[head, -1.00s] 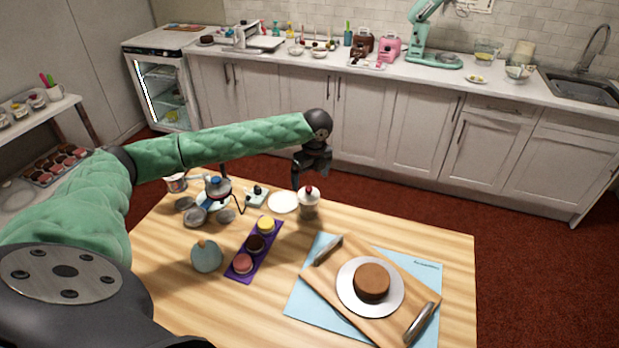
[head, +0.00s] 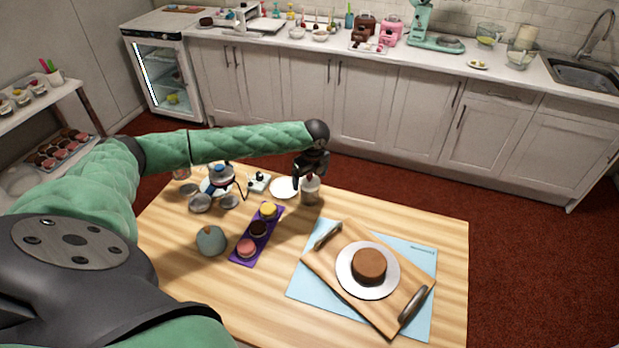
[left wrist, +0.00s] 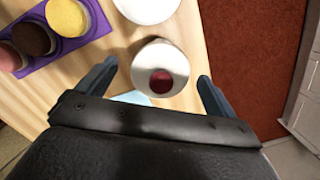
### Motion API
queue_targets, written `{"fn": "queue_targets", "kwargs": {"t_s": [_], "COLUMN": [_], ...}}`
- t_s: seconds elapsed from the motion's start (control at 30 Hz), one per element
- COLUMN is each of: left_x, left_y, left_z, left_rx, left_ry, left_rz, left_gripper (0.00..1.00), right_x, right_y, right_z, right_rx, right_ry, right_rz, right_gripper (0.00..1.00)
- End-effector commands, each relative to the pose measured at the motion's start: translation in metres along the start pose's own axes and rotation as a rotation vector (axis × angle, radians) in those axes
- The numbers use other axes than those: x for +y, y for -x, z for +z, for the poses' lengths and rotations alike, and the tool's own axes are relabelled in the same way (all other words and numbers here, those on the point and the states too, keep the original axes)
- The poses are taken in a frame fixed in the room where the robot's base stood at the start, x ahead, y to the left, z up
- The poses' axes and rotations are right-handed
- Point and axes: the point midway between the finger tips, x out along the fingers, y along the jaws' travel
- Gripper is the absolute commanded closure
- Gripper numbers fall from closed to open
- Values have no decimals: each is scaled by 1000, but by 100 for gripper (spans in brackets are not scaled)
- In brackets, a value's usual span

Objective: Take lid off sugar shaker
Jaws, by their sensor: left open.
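The sugar shaker (head: 310,191) stands upright near the far edge of the wooden table. Its white rounded lid with a dark red knob (left wrist: 161,82) shows from above in the left wrist view. My left gripper (head: 309,178) points down over the shaker and hides its top in the head view. In the left wrist view my left gripper (left wrist: 157,72) is open, with one finger on each side of the lid and a visible gap to both. The lid is on the shaker. My right gripper is out of view.
A white plate (head: 284,188) lies just left of the shaker. A purple tray (head: 243,260) holds round cakes. A wooden board (head: 385,312) with a plated brown cake lies on a blue mat (head: 425,262). A burner stand (head: 221,190) is further left.

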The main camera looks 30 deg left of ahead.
Motion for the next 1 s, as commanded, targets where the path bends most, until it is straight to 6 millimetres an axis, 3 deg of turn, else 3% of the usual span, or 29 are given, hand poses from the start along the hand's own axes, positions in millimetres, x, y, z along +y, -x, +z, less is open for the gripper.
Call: {"fn": "queue_targets", "kwargs": {"t_s": [0.3,0.53,1.0], "left_x": [0,0,0], "left_y": [-3,-3,2], "left_z": [0,0,1], "left_rx": [0,0,-1], "left_ry": [-1,0,0], "left_rz": [-1,0,-1], "left_gripper": [9,54,54], "right_x": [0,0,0], "right_y": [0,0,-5], "right_z": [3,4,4], "right_rx": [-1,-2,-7], "right_ry": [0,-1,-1], "right_rz": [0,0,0], "right_gripper": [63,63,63]}}
